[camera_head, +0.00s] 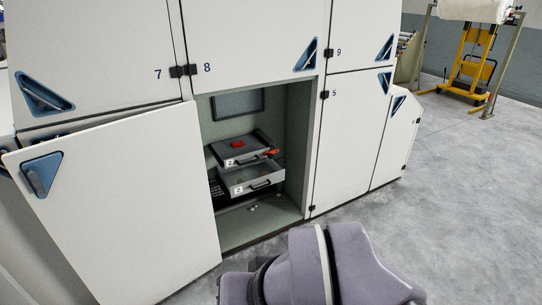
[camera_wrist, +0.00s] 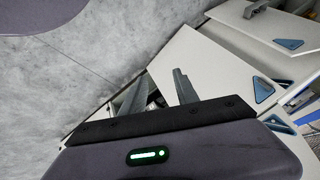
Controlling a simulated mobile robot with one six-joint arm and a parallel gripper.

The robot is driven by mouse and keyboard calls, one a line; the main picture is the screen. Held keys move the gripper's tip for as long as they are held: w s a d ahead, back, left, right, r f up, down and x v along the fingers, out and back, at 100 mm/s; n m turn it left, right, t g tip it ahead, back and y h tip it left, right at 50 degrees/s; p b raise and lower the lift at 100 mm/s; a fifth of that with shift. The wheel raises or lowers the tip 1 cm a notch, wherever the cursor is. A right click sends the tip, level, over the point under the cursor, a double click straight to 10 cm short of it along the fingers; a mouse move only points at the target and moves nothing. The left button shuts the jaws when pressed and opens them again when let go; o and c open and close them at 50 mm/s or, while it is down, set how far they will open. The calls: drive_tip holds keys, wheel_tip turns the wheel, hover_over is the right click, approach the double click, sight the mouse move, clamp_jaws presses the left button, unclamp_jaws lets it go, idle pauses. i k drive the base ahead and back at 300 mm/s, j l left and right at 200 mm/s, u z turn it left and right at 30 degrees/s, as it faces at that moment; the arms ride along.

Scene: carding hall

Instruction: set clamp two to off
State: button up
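Inside an open compartment of the white machine, the head view shows a grey unit (camera_head: 240,149) with a "2" label, a red part (camera_head: 238,143) on top and an orange-red lever-like part (camera_head: 270,153) at its right. I cannot tell which of these is clamp two, or its setting. A grey drawer (camera_head: 252,180) with a dark handle, also labelled 2, sits pulled out below. My gripper (camera_wrist: 160,76) shows in the wrist view with its two dark fingers apart and nothing seen between them. In the head view my gripper is hidden; only my arm shows.
A white door (camera_head: 115,200) stands swung open left of the compartment. Closed panels 7, 8, 9 and 5 surround it, with blue recessed handles. The grey floor (camera_head: 440,220) at right is clear. A yellow trolley (camera_head: 472,65) stands far back right.

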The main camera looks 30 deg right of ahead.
sight(269, 154)
drive_tip(key=i+l+z, duration=0.35)
drive_tip(key=i, duration=0.9)
drive_tip(key=i+j+z, duration=0.3)
drive_tip(key=i, duration=0.9)
drive_tip(key=l, duration=0.1)
